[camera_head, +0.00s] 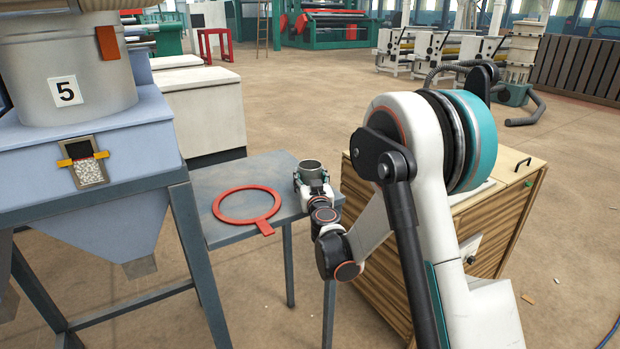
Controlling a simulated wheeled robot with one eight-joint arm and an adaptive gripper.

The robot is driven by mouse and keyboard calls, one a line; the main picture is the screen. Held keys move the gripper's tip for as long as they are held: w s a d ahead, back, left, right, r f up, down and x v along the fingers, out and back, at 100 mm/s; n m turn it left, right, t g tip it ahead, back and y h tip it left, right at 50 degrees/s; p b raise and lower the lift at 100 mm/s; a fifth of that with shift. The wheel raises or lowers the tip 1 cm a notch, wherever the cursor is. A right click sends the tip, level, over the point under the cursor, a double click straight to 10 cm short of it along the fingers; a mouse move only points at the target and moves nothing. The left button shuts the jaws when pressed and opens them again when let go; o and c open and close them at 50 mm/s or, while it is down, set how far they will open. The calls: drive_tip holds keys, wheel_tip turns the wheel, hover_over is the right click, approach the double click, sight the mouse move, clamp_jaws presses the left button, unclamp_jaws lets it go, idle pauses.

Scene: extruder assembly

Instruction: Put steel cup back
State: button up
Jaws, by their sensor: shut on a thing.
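The steel cup (312,166) is a small grey metal cylinder, upright, with its open rim facing up. It is at the right end of the small grey table (225,237). My gripper (311,183) is shut on the cup from the near side. My wrist hides the cup's lower part, so I cannot tell whether its base touches the table. A flat red ring (219,203) with a short handle lies on the table to the left of the cup.
A blue hopper (120,135) marked 5, on a grey metal frame, stands at the left beside the table. A wooden cabinet (500,230) stands to the right, behind my arm. A white box unit (207,115) is behind the table. Open floor lies beyond.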

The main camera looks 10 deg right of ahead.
drive_tip(key=o, duration=1.2)
drive_tip(key=shift+r, duration=0.1)
drive_tip(key=s+p, duration=0.3)
drive_tip(key=s, duration=0.9)
drive_tip(key=s+d+r+m+g+h, duration=0.3)
drive_tip(key=s+d+r+g+h, duration=0.15)
drive_tip(key=s+d+r, duration=0.4)
drive_tip(key=s+a+f+n+g+y, duration=0.1)
drive_tip(key=s+a+g+y, duration=0.1)
drive_tip(key=s, duration=0.7)
drive_tip(key=s+a+f+n+g+y, duration=0.1)
drive_tip(key=s+a+g, duration=0.1)
drive_tip(key=s, duration=0.6)
drive_tip(key=s+a+f+n+g+y, duration=0.1)
drive_tip(key=s+a, duration=0.3)
drive_tip(key=s, duration=0.5)
drive_tip(key=shift+s+a+f+n+g+y, duration=0.1)
drive_tip(key=shift+s+a+n+g+y, duration=0.1)
drive_tip(key=shift+g+y, duration=0.25)
drive_tip(key=shift+s+a+n+g+y, duration=0.1)
drive_tip(key=shift+s+n+g+y, duration=0.1)
drive_tip(key=shift+g+y, duration=0.15)
